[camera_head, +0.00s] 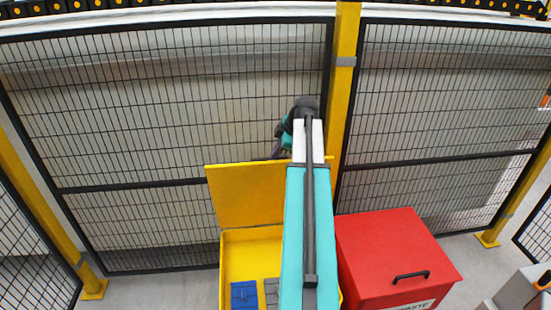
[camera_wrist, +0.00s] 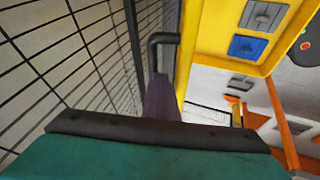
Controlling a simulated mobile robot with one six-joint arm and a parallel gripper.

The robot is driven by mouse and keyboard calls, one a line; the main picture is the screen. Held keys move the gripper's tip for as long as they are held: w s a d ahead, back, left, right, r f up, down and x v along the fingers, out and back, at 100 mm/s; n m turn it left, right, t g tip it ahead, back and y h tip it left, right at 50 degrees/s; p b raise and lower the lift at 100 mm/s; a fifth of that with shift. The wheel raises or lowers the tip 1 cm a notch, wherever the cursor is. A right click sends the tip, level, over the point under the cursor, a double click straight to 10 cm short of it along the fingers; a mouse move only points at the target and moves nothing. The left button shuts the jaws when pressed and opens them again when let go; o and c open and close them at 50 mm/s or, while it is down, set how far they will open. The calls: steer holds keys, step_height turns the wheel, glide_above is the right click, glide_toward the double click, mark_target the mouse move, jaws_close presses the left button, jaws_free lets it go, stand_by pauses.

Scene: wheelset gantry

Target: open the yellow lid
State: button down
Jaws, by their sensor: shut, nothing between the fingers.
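The yellow lid (camera_head: 245,193) stands raised, close to upright, at the back of the yellow bin (camera_head: 252,240) in the head view. In the wrist view the lid (camera_wrist: 186,60) is seen nearly edge-on, with a dark handle (camera_wrist: 163,40) on its outer side. My gripper (camera_wrist: 161,85) is shut and empty, close beside the lid on the handle side. I cannot tell whether it touches the lid or handle. In the head view my arm hides the right part of the lid and bin, and much of the gripper.
A red bin (camera_head: 385,250) with a shut lid and black handle stands right of the yellow bin. Blue (camera_head: 244,294) and grey blocks lie inside the yellow bin. A mesh fence (camera_head: 140,130) and a yellow post (camera_head: 343,90) stand close behind. Floor is clear at the left.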

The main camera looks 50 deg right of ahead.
steer(key=shift+g+y, duration=0.5)
steer(key=shift+g, duration=0.1)
steer(key=shift+w+d+b, duration=0.1)
steer(key=shift+w+d, duration=1.1)
steer(key=shift+w, duration=0.2)
steer(key=shift+w+d+b, duration=0.15)
steer(key=shift+w+d, duration=1)
steer(key=shift+w, duration=0.3)
steer(key=shift+w+d+b, duration=0.1)
steer(key=shift+w+d, duration=1.1)
steer(key=shift+w, duration=0.2)
steer(key=shift+r, duration=0.15)
steer(key=shift+w+d+p+v, duration=0.1)
steer(key=shift+p+v, duration=0.5)
steer(key=shift+v, duration=1.05)
steer(key=shift+w+d+p+v, duration=0.1)
steer(key=shift+p+v, duration=0.45)
steer(key=shift+v, duration=1.1)
steer(key=shift+w+d+p+v, duration=0.15)
steer(key=shift+p+v, duration=0.45)
steer(key=shift+v, duration=1.05)
